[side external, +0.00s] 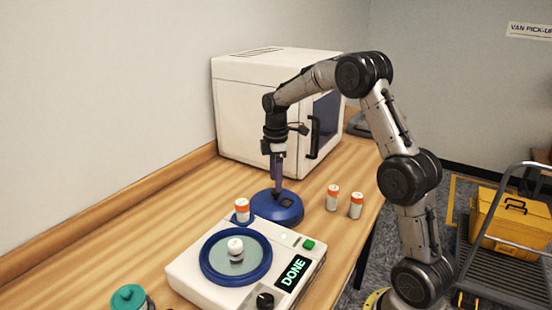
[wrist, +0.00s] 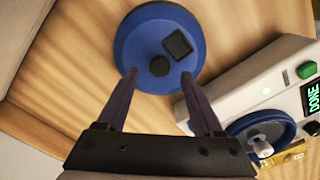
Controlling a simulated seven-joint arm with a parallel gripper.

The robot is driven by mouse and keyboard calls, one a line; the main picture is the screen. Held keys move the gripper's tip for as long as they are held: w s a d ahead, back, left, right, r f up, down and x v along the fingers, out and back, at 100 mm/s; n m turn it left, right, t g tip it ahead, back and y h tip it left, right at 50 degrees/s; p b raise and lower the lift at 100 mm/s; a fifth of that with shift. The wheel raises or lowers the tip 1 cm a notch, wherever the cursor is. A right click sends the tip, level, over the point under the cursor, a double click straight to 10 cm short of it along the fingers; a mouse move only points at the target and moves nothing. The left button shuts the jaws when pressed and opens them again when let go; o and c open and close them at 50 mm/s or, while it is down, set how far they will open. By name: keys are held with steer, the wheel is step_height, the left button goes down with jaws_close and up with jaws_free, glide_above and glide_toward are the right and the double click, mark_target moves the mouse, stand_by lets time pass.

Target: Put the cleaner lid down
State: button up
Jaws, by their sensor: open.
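The cleaner lid, a round blue disc (side external: 265,210), lies flat on the wooden table behind the white cleaner. In the wrist view the lid (wrist: 133,42) shows a round dark knob and a dark square on top. My gripper (side external: 278,186) points down over the lid. In the wrist view my gripper (wrist: 158,76) is open, its two fingers apart on either side of the knob with nothing held between them. The cleaner (side external: 205,283) has an uncovered round blue-rimmed basin with a white piece standing in it. Its display reads DONE.
One orange-topped roller (side external: 242,209) stands at the cleaner's back edge. Two more rollers (side external: 333,197) (side external: 356,205) stand right of the lid. A teal-lidded jar (side external: 128,297) is at the front left. A white box-shaped machine (side external: 240,110) stands behind. Table left of the lid is clear.

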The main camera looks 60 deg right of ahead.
step_height(320, 180, up, 8)
steer(key=r, duration=0.1)
steer(key=s+a+r+m+t, duration=0.1)
steer(key=s+a+r+m, duration=0.1)
steer(key=s+a+r, duration=0.3)
steer(key=s+a+f+m+t, duration=0.2)
steer(key=s+a+m, duration=0.1)
steer(key=s+a, duration=0.4)
steer(key=s+a+f+m+t, duration=0.1)
steer(key=s+a+m, duration=0.3)
steer(key=s, duration=1)
steer(key=a+t, duration=0.1)
steer(key=a, duration=0.2)
steer(key=shift+f+t, duration=0.3)
steer(key=shift+f, duration=0.05)
